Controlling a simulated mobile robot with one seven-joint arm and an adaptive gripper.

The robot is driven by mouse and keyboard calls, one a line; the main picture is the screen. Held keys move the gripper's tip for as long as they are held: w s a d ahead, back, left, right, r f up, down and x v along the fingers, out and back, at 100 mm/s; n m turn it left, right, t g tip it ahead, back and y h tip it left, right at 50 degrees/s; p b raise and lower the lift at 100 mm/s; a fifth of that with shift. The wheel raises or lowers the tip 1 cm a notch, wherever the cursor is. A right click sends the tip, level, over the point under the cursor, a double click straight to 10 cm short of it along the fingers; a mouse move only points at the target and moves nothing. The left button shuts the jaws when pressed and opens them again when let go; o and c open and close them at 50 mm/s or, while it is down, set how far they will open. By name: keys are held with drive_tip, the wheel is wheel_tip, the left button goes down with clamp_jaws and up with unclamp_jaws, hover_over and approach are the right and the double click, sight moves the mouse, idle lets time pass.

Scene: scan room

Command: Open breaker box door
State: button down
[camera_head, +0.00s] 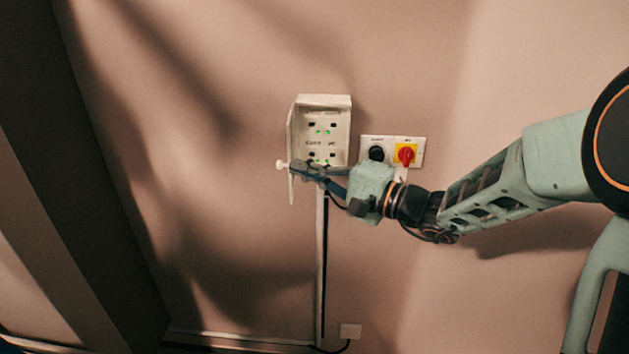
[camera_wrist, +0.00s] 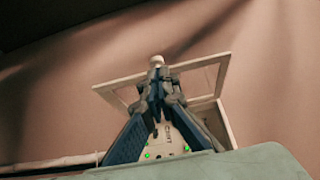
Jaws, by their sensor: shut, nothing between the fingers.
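The breaker box (camera_head: 340,104) is a pale box on the wall, with green lights and dark switches showing inside. Its door (camera_head: 291,135) is swung open on the left side and seen nearly edge-on. A pale round knob (camera_head: 281,164) sticks out on the door's left. In the wrist view the door (camera_wrist: 112,91) is a pale frame with a window, and the knob (camera_wrist: 157,60) shows just beyond my fingertips. My gripper (camera_head: 296,167) is shut and empty, its tips at the door's lower part beside the knob. In the wrist view my gripper (camera_wrist: 158,80) overlaps the door; contact is unclear.
A panel with a black knob (camera_head: 376,153) and a red switch on yellow (camera_head: 406,155) is right of the box, close to my wrist. A conduit (camera_head: 320,260) runs down to a socket (camera_head: 350,331). The wall left of the door is clear.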

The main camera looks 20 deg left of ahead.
drive_tip(key=shift+s+a+b, duration=0.45)
drive_tip(key=shift+a+b, duration=0.4)
drive_tip(key=shift+b, duration=0.1)
